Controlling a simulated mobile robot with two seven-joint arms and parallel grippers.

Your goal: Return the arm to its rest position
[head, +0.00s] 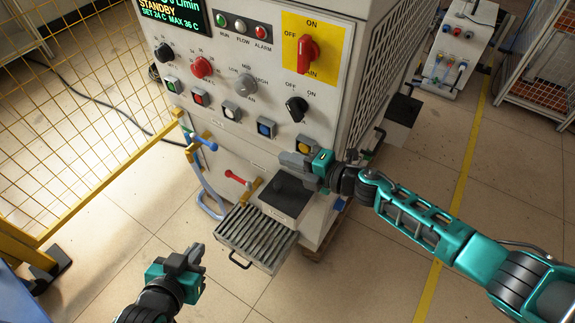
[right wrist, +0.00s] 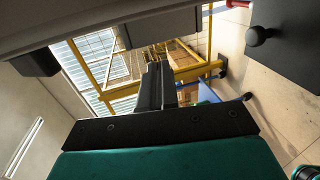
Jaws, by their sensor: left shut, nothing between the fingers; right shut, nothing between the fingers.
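My right gripper (head: 292,163) is shut and empty. It is close to the front of the cream heater cabinet (head: 235,133), just below the row of buttons and above a dark panel with a knob. I cannot tell whether it touches the cabinet. In the right wrist view its dark fingers (right wrist: 157,85) are together, with nothing between them. My left gripper (head: 188,256) is shut and empty, low at the front left, over the open floor and apart from the cabinet.
A slatted tray (head: 250,237) juts from the cabinet below my right gripper. A yellow mesh fence (head: 85,90) stands at left. Floor at right (head: 375,260) is clear around my right arm.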

